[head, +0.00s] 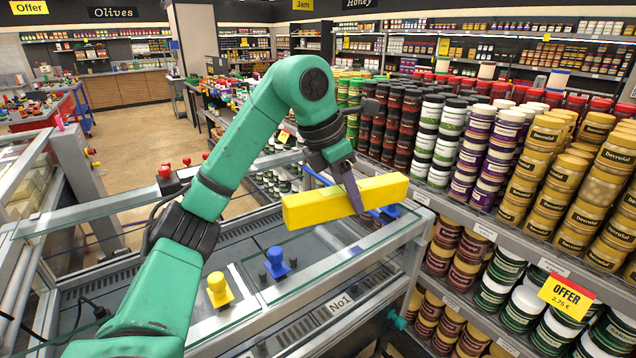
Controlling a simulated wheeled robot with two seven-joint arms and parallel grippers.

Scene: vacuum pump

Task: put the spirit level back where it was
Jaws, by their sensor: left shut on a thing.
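The spirit level is a yellow bar (318,207), held roughly level above the glass-topped cabinet. My left gripper (356,204) comes down over it from above and is shut on it right of its middle. One dark finger shows on the near side of the bar; the far finger is hidden. The bar appears clear of the glass below, though the exact gap is hard to tell. My right gripper is not in view.
The glass-topped cabinet (345,262) carries a blue knob-like piece (278,262) and a yellow one (219,291). Another blue piece (391,211) sits near the bar's right end. Shelves of stacked jars (535,185) stand close on the right. Open floor (150,130) lies beyond.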

